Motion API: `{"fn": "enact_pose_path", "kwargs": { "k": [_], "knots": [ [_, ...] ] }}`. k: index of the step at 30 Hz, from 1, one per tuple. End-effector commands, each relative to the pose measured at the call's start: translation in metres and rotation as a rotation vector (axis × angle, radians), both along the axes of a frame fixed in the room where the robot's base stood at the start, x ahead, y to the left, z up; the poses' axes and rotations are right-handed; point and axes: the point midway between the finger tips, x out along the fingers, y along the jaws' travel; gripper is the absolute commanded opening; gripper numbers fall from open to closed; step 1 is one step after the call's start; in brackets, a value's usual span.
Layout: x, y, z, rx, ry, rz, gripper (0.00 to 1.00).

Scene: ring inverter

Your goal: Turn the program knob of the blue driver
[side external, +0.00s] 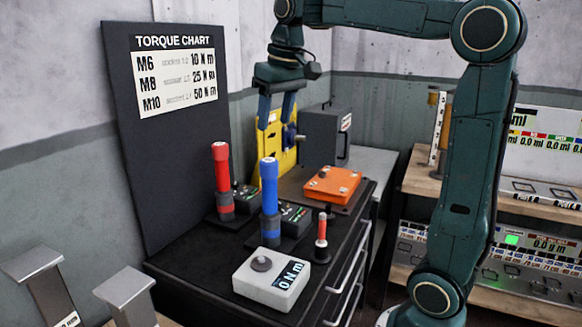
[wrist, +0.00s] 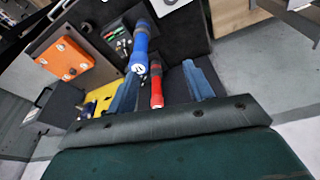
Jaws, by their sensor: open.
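The blue driver (side external: 269,190) stands upright on a dark base on the black bench top, and it also shows in the wrist view (wrist: 140,45). A small dark box (side external: 295,215) with coloured marks sits beside it; in the wrist view a box with green and red marks (wrist: 118,30) lies next to the blue driver. I cannot make out the program knob. The red driver (side external: 221,170) stands to its left and shows between my fingers in the wrist view (wrist: 156,90). My gripper (side external: 276,124) is open and empty, pointing down above and behind the drivers.
A white box (side external: 270,280) with a grey knob and display stands in front. A small red-and-white tool (side external: 321,237) stands upright to its right. An orange box (side external: 332,186), yellow panel (side external: 280,150) and grey case (side external: 322,135) stand behind. The torque chart board (side external: 150,130) rises at left.

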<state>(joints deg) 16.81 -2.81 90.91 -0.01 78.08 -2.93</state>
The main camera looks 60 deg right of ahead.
Motion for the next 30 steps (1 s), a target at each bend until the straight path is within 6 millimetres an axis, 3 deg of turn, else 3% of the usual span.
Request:
{"fn": "enact_pose_path", "kwargs": {
  "k": [6, 16, 22, 30],
  "knots": [
    [0.038, -0.043, -0.007, 0.018, 0.059, -0.06, 0.52],
    [0.081, -0.113, -0.032, 0.05, 0.139, -0.143, 0.52],
    [0.094, -0.146, -0.05, 0.069, 0.175, -0.183, 0.52],
    [0.101, -0.172, -0.065, 0.084, 0.202, -0.211, 0.52]
  ]
}}
